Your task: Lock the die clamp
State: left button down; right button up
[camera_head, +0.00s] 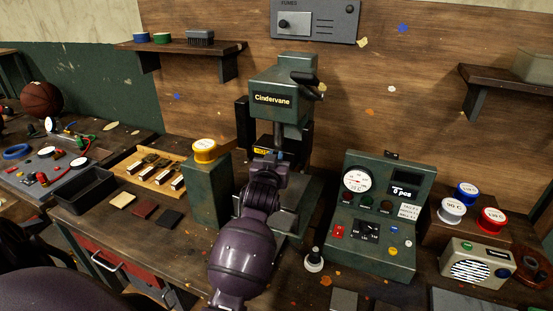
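The green Cindervane press (275,80) stands upright in the middle of the bench. A dark lever (308,85) sticks out from its head on the right. My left arm, dark purple, reaches up from the bottom centre to the press. Its gripper (268,158) is at the front of the press, below the head. My wrist covers the fingers and much of the press's lower part, so I cannot tell whether they are open or touching anything. I cannot make out the die clamp clearly; it may be hidden behind my wrist. My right gripper is not in view.
A radio (477,265) and a wooden tray (155,170) are farther out.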

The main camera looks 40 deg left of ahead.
pick_arm(q)
jog(key=shift+n, duration=0.3)
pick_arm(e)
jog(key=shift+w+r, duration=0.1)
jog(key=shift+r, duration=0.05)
pick_arm(q)
jog(key=c, duration=1.1)
grip_release()
jog(key=shift+s, duration=0.1)
